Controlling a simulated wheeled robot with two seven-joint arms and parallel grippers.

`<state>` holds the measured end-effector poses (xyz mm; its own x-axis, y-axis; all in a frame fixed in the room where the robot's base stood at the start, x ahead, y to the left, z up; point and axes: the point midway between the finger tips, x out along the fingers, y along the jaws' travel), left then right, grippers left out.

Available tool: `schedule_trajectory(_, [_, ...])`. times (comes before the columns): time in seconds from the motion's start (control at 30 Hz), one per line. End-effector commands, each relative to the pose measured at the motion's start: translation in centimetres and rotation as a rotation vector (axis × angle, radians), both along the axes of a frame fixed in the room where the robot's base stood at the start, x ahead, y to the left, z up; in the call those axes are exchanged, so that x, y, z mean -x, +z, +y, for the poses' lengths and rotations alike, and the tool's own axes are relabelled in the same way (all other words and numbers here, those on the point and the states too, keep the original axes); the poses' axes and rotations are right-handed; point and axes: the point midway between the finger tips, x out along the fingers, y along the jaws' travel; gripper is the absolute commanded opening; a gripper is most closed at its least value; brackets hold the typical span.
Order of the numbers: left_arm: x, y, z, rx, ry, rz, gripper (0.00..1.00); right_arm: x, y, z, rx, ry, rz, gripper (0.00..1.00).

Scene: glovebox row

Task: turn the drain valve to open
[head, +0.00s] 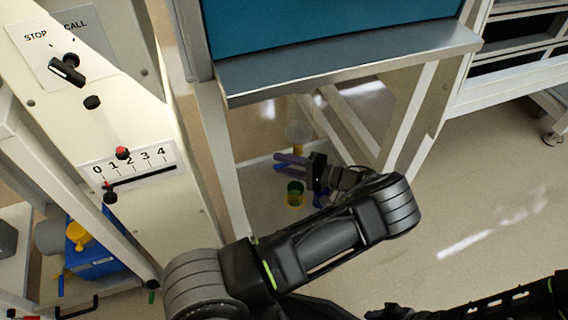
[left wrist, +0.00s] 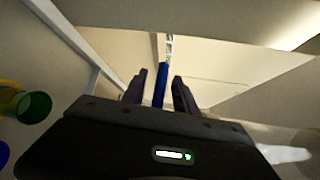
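A blue lever (left wrist: 161,84), which looks like the drain valve's handle, shows in the left wrist view below a small silvery fitting (left wrist: 168,46). My left gripper (left wrist: 160,88) is open, with one dark finger on each side of the lever. A gap shows on both sides, and I see no contact. In the head view my left gripper (head: 289,161) reaches in under the glovebox, with its fingers pointing left. Only a bit of blue shows by the fingers there. Dark parts of my right gripper (head: 385,312) seem to show at the bottom edge, too unclear to read.
The glovebox's metal ledge (head: 350,65) and white legs (head: 410,120) surround my left arm. A green and yellow cup-like thing (head: 295,190) is just below the gripper. A panel with a 0–4 slider (head: 130,168) stands left. Open floor (head: 490,190) lies right.

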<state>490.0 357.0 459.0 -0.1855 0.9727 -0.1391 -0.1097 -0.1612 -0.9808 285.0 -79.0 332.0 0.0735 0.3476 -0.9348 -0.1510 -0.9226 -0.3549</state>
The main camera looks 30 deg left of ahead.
Motion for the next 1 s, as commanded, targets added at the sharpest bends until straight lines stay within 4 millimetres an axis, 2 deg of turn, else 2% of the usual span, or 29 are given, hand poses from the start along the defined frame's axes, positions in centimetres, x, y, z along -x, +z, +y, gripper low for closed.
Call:
schedule_trajectory(0.13, [0.00,0.01,-0.02,0.000,0.000,0.000,0.33,-0.02,0.01,-0.01,0.000,0.000,0.000,0.36])
schedule_trajectory(0.53, [-0.01,0.01,-0.05,0.000,0.000,0.000,0.00,-0.02,0.01,-0.01,0.000,0.000,0.000,0.36])
schedule_trajectory(1.0, [-0.01,0.00,-0.06,0.000,0.000,0.001,0.00,0.00,0.00,0.00,0.000,0.000,0.000,0.36])
